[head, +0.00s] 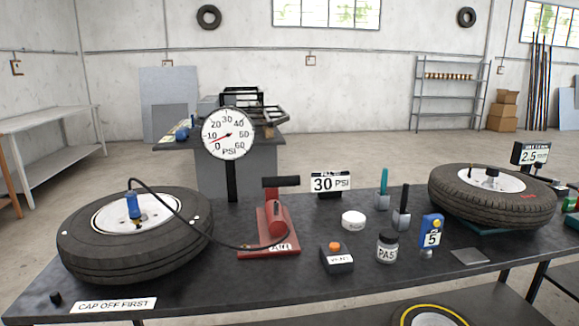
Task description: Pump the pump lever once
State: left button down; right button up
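The pump (272,232) is red and stands on the dark workbench near the middle. Its pump lever (281,182) is a black bar at the top, in a raised position. A black hose runs from the pump to a blue chuck (133,204) on the wheel of the left tire (135,262). The round pressure gauge (228,134) stands behind the pump on a black post; its red needle points to the lower left, near the 10 mark. A sign (330,184) reads 30 PSI. Neither of my grippers is in the head view.
On the bench (215,290) right of the pump are an orange-button box (337,256), a white puck (353,220), a jar (387,247) and a blue gauge (431,235). A second tire (492,195) lies at right. A small black cap (56,298) lies front left.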

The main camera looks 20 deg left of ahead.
aim_at(287, 180)
jog(key=z, duration=0.95)
jog(key=i, duration=1.1)
jog(key=u, duration=1.5)
